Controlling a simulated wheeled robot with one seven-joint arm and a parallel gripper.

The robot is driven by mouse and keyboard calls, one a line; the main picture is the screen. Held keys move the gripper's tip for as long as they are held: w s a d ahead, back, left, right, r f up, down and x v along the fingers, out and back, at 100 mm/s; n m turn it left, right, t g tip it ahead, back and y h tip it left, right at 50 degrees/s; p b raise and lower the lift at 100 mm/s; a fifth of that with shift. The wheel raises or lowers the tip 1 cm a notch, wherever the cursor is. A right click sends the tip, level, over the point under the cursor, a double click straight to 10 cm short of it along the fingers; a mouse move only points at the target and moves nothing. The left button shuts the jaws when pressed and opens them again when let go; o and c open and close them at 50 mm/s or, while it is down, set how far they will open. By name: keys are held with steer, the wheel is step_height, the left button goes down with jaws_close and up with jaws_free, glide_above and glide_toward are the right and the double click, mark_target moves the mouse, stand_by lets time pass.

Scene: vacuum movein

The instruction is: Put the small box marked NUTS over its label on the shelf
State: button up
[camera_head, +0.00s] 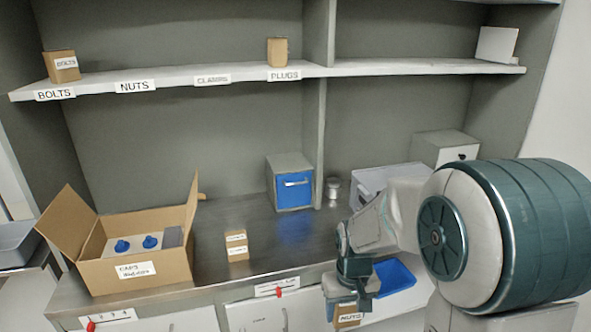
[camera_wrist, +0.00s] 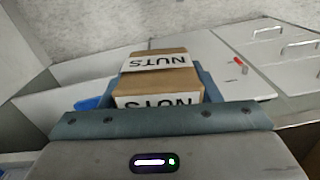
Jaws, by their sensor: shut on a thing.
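My gripper (camera_head: 353,290) is shut on the small brown box marked NUTS (camera_head: 348,315), low in front of the counter's front edge. In the wrist view the NUTS box (camera_wrist: 158,82) sits between the fingers, with its white labels readable upside down. The NUTS label (camera_head: 135,86) is on the front edge of the upper left shelf (camera_head: 180,77), between the BOLTS label (camera_head: 54,94) and a label that seems to read CLAMPS (camera_head: 212,79). The shelf above the NUTS label is bare.
A BOLTS box (camera_head: 61,66) and a box above the PLUGS label (camera_head: 277,52) stand on the shelf. On the counter are an open carton (camera_head: 135,268), a small box (camera_head: 237,245), a blue-fronted bin (camera_head: 290,182) and a metal cup (camera_head: 332,188). A blue tray (camera_head: 394,277) lies beside my gripper.

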steer(key=w+d+f+m, duration=0.1)
steer(key=w+d+f, duration=0.1)
steer(key=f, duration=0.4)
steer(key=w+d+f, duration=0.2)
steer(key=w+f, duration=0.2)
steer(key=f, duration=0.2)
steer(key=shift+w+f+m, duration=0.35)
steer(key=shift+m, duration=0.05)
